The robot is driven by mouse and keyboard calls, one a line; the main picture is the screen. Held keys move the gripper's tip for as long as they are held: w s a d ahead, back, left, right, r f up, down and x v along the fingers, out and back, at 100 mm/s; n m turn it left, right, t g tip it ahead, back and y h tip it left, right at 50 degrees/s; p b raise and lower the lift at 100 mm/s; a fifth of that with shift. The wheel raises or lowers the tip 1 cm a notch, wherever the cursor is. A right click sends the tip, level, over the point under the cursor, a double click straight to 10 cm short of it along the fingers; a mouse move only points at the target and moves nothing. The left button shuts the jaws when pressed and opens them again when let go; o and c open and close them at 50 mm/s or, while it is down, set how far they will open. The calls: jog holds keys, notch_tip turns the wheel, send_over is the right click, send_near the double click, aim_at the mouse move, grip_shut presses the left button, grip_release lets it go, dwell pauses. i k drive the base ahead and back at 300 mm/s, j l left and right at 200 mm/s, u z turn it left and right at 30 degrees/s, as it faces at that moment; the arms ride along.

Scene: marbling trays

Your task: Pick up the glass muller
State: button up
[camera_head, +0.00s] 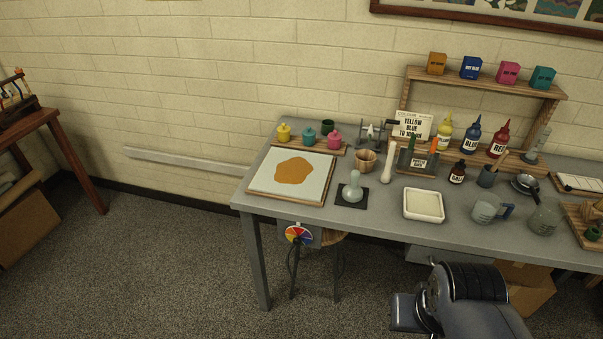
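The glass muller (353,189) is a pale, see-through piece with a rounded knob on top and a wide base. It stands upright on a small dark square mat (344,203) near the front edge of the grey table. Nothing touches it from above. Links of my arm show at the bottom right, in front of the table and well apart from the muller. My gripper's fingers do not show.
Left of the muller lies a white slab (259,180) with an orange patch. A wooden cup (365,160) and a white pestle-like piece (388,165) stand behind it. A white tray (423,217) sits at its right. A stool (334,238) is under the table.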

aim_at(352, 193)
jog(key=i+l+u, duration=0.15)
jog(key=i, duration=0.45)
jog(key=i+l+u, duration=0.15)
jog(key=i, duration=0.45)
